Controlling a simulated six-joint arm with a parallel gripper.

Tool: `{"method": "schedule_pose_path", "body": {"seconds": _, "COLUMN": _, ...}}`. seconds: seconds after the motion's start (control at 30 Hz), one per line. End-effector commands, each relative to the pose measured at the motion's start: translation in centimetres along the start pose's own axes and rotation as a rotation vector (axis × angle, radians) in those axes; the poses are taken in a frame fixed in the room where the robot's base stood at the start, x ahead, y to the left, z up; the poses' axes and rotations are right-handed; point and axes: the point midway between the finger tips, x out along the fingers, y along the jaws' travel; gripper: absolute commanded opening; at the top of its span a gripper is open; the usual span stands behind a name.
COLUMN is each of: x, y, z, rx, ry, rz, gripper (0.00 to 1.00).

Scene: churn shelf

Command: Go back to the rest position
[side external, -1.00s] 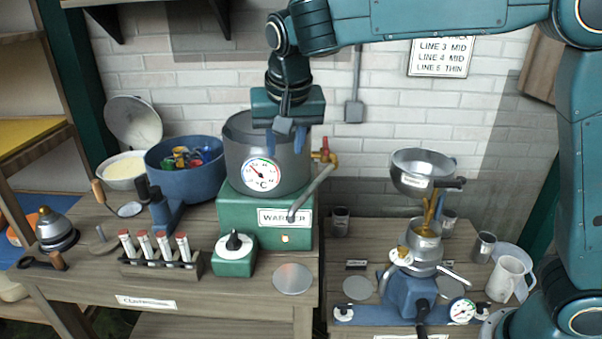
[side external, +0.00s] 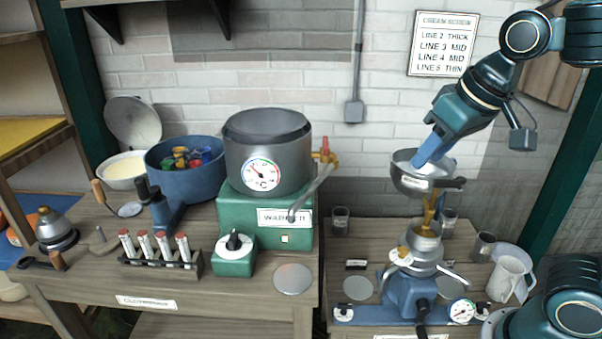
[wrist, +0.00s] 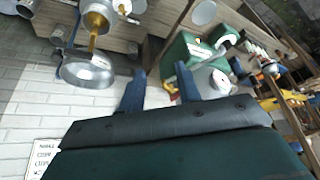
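My gripper (side external: 418,164) is at the right in the side view, tilted down and to the left. Its blue fingers overlap the steel bowl (side external: 411,184) in the picture; I cannot tell whether they touch it. In the wrist view my gripper (wrist: 160,72) has its two blue fingers spread apart with nothing between them. The bowl (wrist: 88,72) shows left of the fingers there. My arm reaches in from the upper right of the side view.
The separator (side external: 412,290) stands below the bowl, with golden liquid between them. The grey pot (side external: 266,160) sits on the green warmer (side external: 250,222). A blue tub (side external: 190,178) and a rack of tubes (side external: 160,262) are further left. A white jug (side external: 506,275) stands at the right.

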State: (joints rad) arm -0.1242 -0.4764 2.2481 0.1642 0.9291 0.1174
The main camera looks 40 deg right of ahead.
Motion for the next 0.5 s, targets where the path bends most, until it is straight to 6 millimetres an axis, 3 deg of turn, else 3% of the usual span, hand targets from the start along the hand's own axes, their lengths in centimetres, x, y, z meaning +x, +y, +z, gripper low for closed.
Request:
{"method": "schedule_pose_path", "body": {"seconds": 0.2, "x": -0.1, "y": 1.2, "z": 5.0, "rx": -0.074, "ry": 0.028, "rz": -0.028, "gripper": 0.34}}
{"method": "schedule_pose_path", "body": {"seconds": 0.5, "x": 0.4, "y": 1.4, "z": 8.4, "rx": -0.133, "ry": 0.046, "rz": -0.048, "gripper": 0.34}}
